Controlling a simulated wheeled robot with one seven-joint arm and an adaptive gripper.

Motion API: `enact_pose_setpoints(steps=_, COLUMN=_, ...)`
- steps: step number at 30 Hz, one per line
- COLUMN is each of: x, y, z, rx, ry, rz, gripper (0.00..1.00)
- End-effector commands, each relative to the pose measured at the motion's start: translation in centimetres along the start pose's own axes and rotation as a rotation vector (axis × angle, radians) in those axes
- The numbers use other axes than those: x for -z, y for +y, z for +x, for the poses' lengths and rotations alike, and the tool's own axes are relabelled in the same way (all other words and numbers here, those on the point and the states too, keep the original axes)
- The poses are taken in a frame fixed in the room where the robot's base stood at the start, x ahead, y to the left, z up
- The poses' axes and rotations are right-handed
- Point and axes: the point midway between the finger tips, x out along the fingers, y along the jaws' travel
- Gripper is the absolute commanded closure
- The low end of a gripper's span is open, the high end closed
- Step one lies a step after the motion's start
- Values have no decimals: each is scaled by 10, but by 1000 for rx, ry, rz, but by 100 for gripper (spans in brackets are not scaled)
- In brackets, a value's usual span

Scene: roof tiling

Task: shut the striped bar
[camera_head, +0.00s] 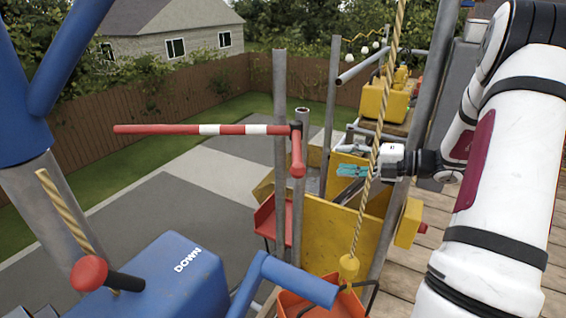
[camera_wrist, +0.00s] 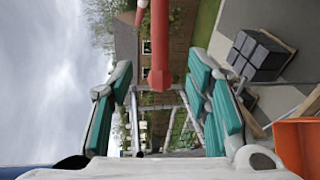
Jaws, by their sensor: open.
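The striped bar (camera_head: 230,129) is red and white and lies about level. It reaches left from a grey post over the paved yard, and a short red piece (camera_head: 298,158) hangs at its post end. A red bar part (camera_wrist: 160,45) also shows in the wrist view, beyond and between my fingertips; no contact shows. My gripper (camera_head: 352,171) has teal fingers and is right of the post in the head view, apart from the bar. In the wrist view my gripper (camera_wrist: 162,98) is open, with nothing between its pads.
A rope (camera_head: 374,140) with a yellow end hangs before my gripper. A yellow panel (camera_head: 335,232) stands below it. Grey poles stand close by. A blue box (camera_head: 160,280) marked DOWN with a red-knobbed lever (camera_head: 90,272) is at lower left. An orange bucket (camera_head: 320,303) is below.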

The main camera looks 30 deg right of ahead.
Motion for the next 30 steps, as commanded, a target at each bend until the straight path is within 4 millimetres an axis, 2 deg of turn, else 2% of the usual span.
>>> enact_pose_setpoints(steps=7, x=0, y=-1, z=18, rx=-1, ry=1, rz=1, gripper=55)
enact_pose_setpoints(steps=21, x=0, y=-2, z=107, rx=-1, ry=2, rz=1, gripper=55)
enact_pose_setpoints(steps=27, x=0, y=-2, z=131, rx=-1, ry=1, rz=0, gripper=55)
enact_pose_setpoints(steps=30, x=0, y=-1, z=136, rx=-1, ry=1, rz=0, gripper=55)
